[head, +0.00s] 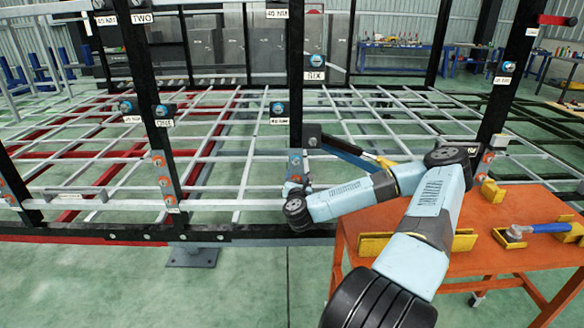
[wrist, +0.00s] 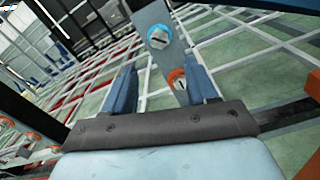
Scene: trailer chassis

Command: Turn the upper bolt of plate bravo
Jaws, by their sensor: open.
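A narrow grey plate with two bolts stands in front of my gripper (wrist: 163,65) in the wrist view. Its upper bolt (wrist: 160,37) has a slotted head and a blue ring. Its lower bolt (wrist: 178,79) has an orange-red ring and sits close to the right finger. My gripper is open, with the plate seen between its two blue fingers; I cannot tell if they touch it. In the head view, my gripper (head: 294,186) is at the lower part of the central black post (head: 296,60), beside a grey plate (head: 295,160). No readable label confirms this plate as bravo.
An orange table (head: 485,215) stands at the right with yellow holders (head: 492,192) and a blue-handled tool (head: 550,228). A dark-blue bar (head: 345,152) with a yellow end lies just behind my arm. Other posts with bolts, including the left post (head: 150,90), stand around a grid of bars.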

